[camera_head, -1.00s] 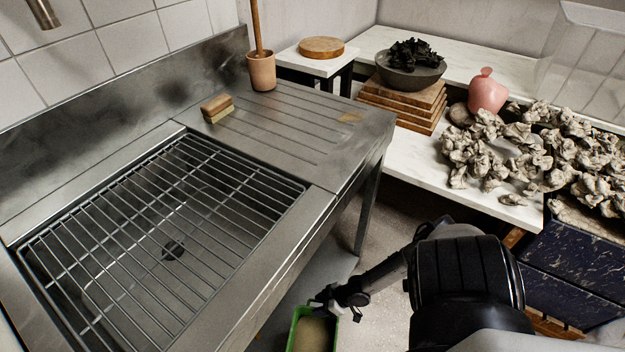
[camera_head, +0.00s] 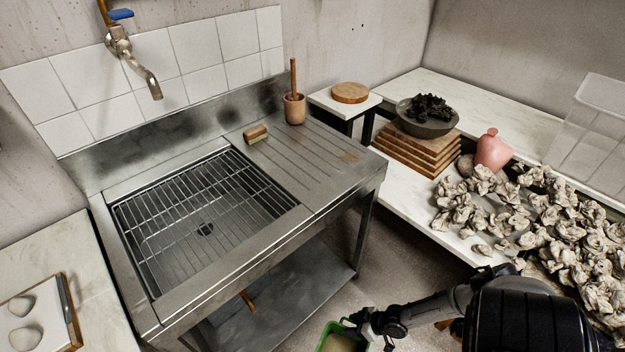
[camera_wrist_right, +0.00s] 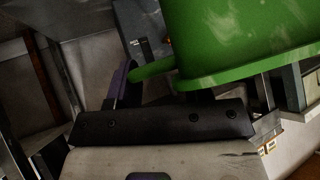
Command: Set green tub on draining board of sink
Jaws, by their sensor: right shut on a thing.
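The green tub (camera_head: 341,340) is at the bottom edge of the head view, partly cut off, with something pale inside. My right gripper (camera_head: 352,322) is shut on the tub's rim and holds it in front of the sink, lower than the sink top. The steel sink's draining board (camera_head: 318,150) is ridged and lies to the right of the basin, which is covered by a wire rack (camera_head: 200,215). My left gripper is not in view.
A sponge or brush (camera_head: 255,134) and a clay pot with a stick (camera_head: 295,108) stand along the draining board's back. A small brown patch (camera_head: 350,157) marks its right side; its middle is clear. A counter with crumpled clay pieces (camera_head: 545,215) is at right.

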